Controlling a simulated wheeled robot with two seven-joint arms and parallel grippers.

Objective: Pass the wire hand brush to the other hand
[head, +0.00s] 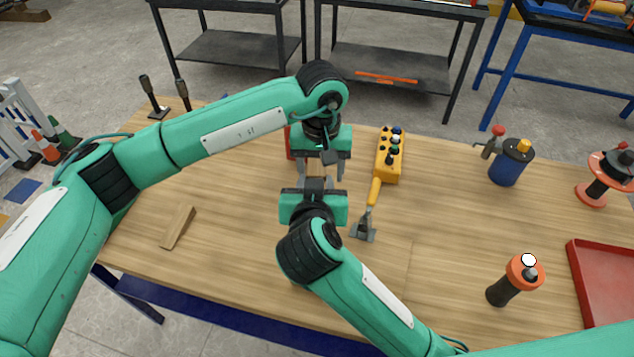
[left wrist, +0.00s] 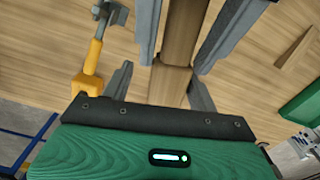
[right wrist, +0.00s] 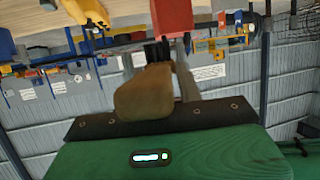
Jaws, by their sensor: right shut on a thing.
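The wire hand brush (head: 315,169) shows as a small brown wooden piece between my two grippers, above the table. In the left wrist view its brown handle (left wrist: 172,80) runs up the middle. Its near end (right wrist: 145,92) is large in the right wrist view; I cannot make out the bristles. My left gripper (head: 327,171) is open; its fingers (left wrist: 157,84) stand on either side of the handle with gaps. My right gripper (head: 314,183) faces it from the near side and is shut on the brush. The right fingers are partly hidden by the brush.
A yellow control box (head: 388,158) and a yellow-handled scraper (head: 369,208) lie just right of the grippers. A wooden wedge (head: 178,227) lies left. A blue canister (head: 510,165), an orange-topped tool (head: 515,280) and a red tray (head: 605,285) are right. The front middle table is clear.

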